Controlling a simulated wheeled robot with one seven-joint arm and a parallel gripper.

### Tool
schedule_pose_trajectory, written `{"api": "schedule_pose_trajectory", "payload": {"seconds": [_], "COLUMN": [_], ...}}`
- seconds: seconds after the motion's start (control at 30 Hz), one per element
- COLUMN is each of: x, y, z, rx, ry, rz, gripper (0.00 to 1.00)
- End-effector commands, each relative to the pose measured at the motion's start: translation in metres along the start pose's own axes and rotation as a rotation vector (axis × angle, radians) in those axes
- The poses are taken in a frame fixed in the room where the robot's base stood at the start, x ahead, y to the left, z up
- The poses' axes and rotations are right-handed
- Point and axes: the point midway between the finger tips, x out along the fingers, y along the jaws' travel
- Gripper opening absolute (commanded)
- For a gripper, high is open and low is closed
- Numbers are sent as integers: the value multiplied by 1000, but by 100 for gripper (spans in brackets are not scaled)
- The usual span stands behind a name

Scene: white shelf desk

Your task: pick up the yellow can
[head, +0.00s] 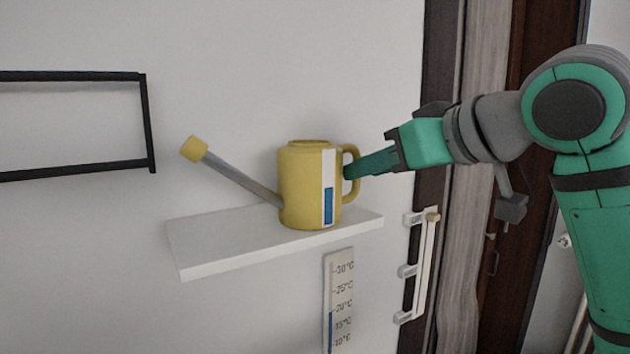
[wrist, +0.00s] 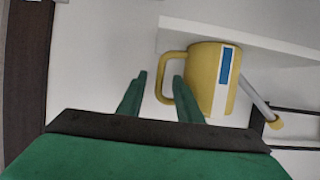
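The yellow can (head: 300,187) is a watering can with a long grey spout, a yellow spout tip and a white and blue stripe. It stands upright on a white shelf (head: 215,240). Its handle (head: 355,190) faces right, towards my gripper (head: 347,172). In the wrist view, the can (wrist: 204,85) is right of centre and its handle (wrist: 160,88) shows between the two green fingers of my gripper (wrist: 158,76). The fingers are apart and hold nothing. One finger overlaps the handle's loop; I cannot tell whether it touches the handle.
A black frame (head: 150,120) hangs on the wall at left. A thermometer plate (head: 339,300) is below the shelf. A white rail (head: 425,265) and a dark door frame (head: 438,70) are at right. The wall above the can is clear.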

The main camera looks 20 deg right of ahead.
Motion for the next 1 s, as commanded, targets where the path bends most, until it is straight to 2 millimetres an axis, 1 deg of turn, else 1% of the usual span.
{"api": "schedule_pose_trajectory", "payload": {"seconds": [0.03,0.1,0.37,0.5,0.63,0.77,0.97,1.0], "x": [8,16,34,54,70,77,78,78], "y": [0,-1,0,1,2,2,2,2], "z": [0,0,-1,0,0,-1,-1,0], "rx": [0,0,2,2,2,3,3,3], "ry": [-2,0,1,1,1,3,3,3], "rz": [-2,-2,-1,2,2,3,3,3], "gripper": [32,32,32,32,32,32,32,28]}}
